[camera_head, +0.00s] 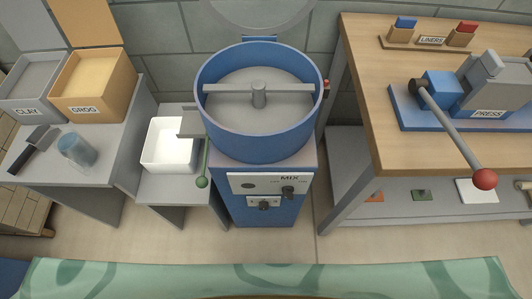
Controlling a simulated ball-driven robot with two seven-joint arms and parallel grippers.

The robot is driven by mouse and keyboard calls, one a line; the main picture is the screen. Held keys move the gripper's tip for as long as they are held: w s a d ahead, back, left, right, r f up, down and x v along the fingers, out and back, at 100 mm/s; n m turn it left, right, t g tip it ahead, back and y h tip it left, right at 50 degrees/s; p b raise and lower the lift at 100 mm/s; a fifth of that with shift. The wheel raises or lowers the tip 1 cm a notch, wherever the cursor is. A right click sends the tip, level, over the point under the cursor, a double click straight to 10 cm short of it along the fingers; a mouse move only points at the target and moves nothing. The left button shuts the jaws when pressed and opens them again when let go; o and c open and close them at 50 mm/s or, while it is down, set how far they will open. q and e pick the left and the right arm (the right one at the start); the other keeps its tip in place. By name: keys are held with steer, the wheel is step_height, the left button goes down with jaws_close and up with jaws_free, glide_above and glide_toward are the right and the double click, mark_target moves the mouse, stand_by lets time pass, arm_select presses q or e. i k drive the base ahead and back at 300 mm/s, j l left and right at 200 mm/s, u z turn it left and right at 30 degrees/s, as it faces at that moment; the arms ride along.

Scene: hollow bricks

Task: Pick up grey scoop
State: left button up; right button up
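A grey scoop (37,136) with a dark handle lies on the grey stand (95,168) at the left. It is in front of the grey bin labelled CLAY (27,110), with its handle pointing toward the front left. Neither of my grippers is in view, and nothing is seen touching the scoop.
A clear bluish cup (76,150) stands right of the scoop, before the orange GROG bin (95,107). A bench (365,95) with a press (487,98) is at right.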

mark_target(42, 137)
steer(key=u, duration=1.85)
